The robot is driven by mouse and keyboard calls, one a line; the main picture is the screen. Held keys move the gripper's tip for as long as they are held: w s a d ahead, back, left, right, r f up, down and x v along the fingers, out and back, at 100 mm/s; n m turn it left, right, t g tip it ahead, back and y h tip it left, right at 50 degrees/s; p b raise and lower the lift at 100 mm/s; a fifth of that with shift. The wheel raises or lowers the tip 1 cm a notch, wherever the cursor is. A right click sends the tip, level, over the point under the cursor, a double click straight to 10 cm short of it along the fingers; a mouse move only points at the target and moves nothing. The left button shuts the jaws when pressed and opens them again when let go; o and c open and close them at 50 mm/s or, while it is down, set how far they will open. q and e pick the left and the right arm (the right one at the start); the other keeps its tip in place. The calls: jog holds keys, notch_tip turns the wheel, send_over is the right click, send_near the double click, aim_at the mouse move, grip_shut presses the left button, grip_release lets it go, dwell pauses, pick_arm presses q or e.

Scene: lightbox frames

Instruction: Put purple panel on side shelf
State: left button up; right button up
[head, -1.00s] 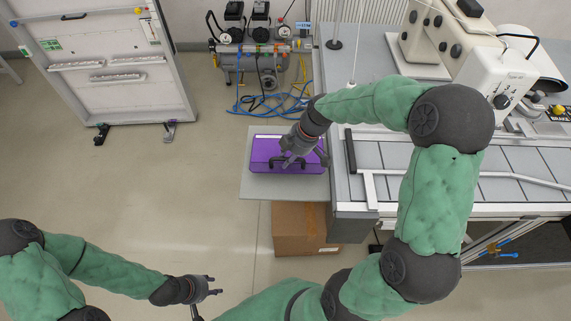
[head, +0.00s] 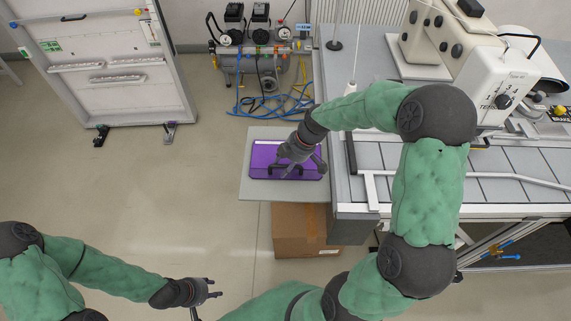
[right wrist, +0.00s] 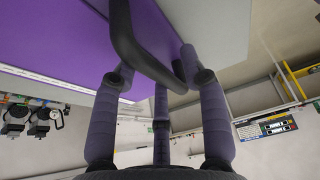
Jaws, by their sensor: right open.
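The purple panel (head: 262,158) lies flat on the grey side shelf (head: 256,191) beside the machine table in the head view. My right gripper (head: 294,168) is over the panel's right half, by its dark handle (head: 279,171). In the right wrist view the handle (right wrist: 124,40) passes close to the spread fingers of my right gripper (right wrist: 163,85), with the purple surface (right wrist: 60,35) behind. The jaws are open; contact with the handle is hard to tell. My left gripper (head: 212,290) is away from the panel, above the floor at the bottom, and its fingers look apart.
The machine table (head: 400,160) with a white bar (head: 470,177) stands right of the shelf. A cardboard box (head: 297,232) is below the shelf. A compressor (head: 262,65) with blue hoses is behind.

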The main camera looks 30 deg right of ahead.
jog(key=p+v, duration=0.2)
jog(key=v, duration=1)
jog(key=shift+a, duration=0.1)
